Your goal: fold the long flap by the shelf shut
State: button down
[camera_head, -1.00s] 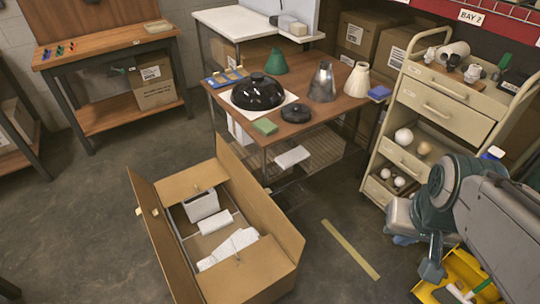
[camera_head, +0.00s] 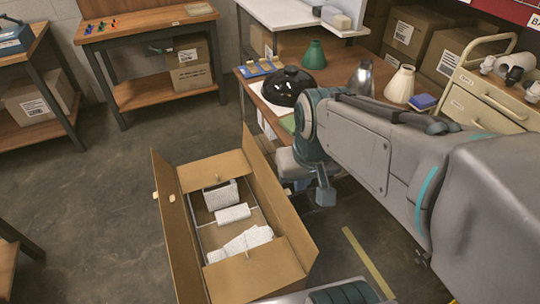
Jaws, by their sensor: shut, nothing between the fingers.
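An open cardboard box (camera_head: 245,285) stands on the floor at the lower left. Its long flap on the side by the table and its shelf (camera_head: 281,192) stands up, leaning outward. The opposite long flap (camera_head: 176,232) also stands up. The short flaps at both ends lie inward, leaving the middle open. White packed pieces (camera_head: 232,214) show inside. My gripper (camera_head: 325,196) hangs to the right of the long flap by the shelf, pointing down, shut and empty. It looks apart from the flap, though the exact gap is hard to judge.
The worktable (camera_head: 260,92) behind holds a black lamp shade (camera_head: 285,87), a green cone (camera_head: 314,54) and other lamp parts. My arm hides much of it. A beige drawer cart (camera_head: 482,105) stands at the right. The floor left of the box is clear.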

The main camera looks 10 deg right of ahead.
jog(key=w+d+f+n+g+y+b, duration=0.1)
jog(key=w+d+f+y+b, duration=0.15)
jog(key=w+f+b, duration=0.9)
jog(key=w+d+f+n+t+y+b, duration=0.1)
jog(key=w+d+f+b, duration=0.5)
jog(key=f, duration=0.5)
jog(key=w+d+f+n+y+b, duration=0.1)
jog(key=w+d+f+y+b, duration=0.1)
jog(key=w+d+f+b, duration=0.6)
jog(key=w+d+f+n+t+y+b, duration=0.15)
jog(key=w+d+f, duration=0.55)
jog(key=f, duration=0.7)
jog(key=w+a+f+b, duration=0.3)
jog(key=a+f+b, duration=0.2)
jog(key=a, duration=0.5)
jog(key=shift+a+f+m, duration=0.15)
jog(key=shift+f+m, duration=0.3)
jog(key=shift+f, duration=0.7)
jog(key=shift+g, duration=0.25)
